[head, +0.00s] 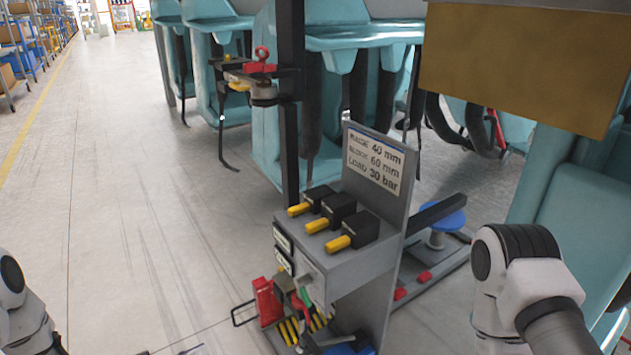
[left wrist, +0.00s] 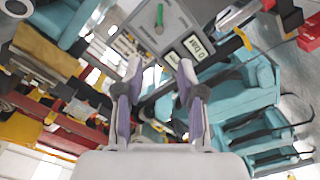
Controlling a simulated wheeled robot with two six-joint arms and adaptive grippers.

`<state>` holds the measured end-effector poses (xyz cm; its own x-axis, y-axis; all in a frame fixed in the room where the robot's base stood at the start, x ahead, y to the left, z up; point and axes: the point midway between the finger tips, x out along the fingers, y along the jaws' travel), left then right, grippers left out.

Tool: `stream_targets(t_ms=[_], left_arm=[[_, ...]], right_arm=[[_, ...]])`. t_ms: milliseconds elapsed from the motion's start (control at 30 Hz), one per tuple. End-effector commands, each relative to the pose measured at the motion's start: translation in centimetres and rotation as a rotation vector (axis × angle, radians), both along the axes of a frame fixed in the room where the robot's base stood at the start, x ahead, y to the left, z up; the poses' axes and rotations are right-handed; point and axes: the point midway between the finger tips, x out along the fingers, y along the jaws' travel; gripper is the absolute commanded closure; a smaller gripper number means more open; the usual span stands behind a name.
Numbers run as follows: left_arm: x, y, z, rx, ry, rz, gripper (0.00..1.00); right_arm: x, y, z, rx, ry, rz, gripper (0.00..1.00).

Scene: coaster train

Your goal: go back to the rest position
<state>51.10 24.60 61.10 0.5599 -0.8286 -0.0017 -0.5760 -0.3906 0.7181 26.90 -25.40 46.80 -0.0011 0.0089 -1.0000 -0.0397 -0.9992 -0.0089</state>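My left gripper (left wrist: 160,78) shows in the left wrist view with its two fingers apart. Nothing is between the fingertips, so it is open and empty. In the head view, my left arm comes in at the lower left edge, and only a small dark part at the bottom edge may belong to its gripper. My right arm shows at the lower right of the head view, but its gripper is out of the picture.
A grey stand (head: 345,265) with black, yellow-tipped blocks (head: 338,211) and a sign (head: 374,161) stands between my arms. Teal coaster seats (head: 290,140) are behind it. A brown panel (head: 520,60) hangs at upper right. The floor (head: 130,200) at left is clear.

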Motion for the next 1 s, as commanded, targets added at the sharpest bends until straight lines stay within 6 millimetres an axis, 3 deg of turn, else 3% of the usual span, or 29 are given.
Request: stream_targets(t_ms=[167, 367, 500, 667, 767, 833, 900, 1000], left_arm=[[0.0, -0.9, 2.5, 0.004, -0.001, -0.023, 0.61], [-0.7, -3.6, 5.5, 0.004, 0.025, -0.077, 0.61], [-1.2, -6.1, 7.7, 0.018, 0.093, -0.067, 0.61], [-2.5, -8.9, 8.9, 0.140, 0.241, 0.012, 0.61], [-4.7, -9.6, 8.4, 0.310, 0.376, 0.088, 0.61], [-7.7, -9.0, 7.5, 0.483, 0.498, 0.142, 0.61], [-12.0, -7.0, 6.4, 0.696, 0.644, 0.188, 0.61], [-18.5, -3.0, 4.5, 0.967, 0.847, 0.223, 0.61]], right_arm=[[0.1, 0.0, 2.5, 0.000, -0.001, 0.001, 0.48], [0.0, 0.0, 5.5, 0.000, 0.000, 0.000, 0.48], [0.0, 0.0, 8.5, 0.000, 0.000, 0.001, 0.48], [0.0, 0.0, 12.8, 0.000, 0.000, 0.000, 0.48], [0.0, 0.0, 15.7, 0.000, 0.000, 0.000, 0.48], [0.0, 0.0, 17.7, 0.000, 0.000, 0.000, 0.48], [0.0, 0.0, 19.1, 0.000, 0.000, 0.000, 0.48], [0.1, 0.0, 18.7, 0.000, -0.001, 0.000, 0.48]])
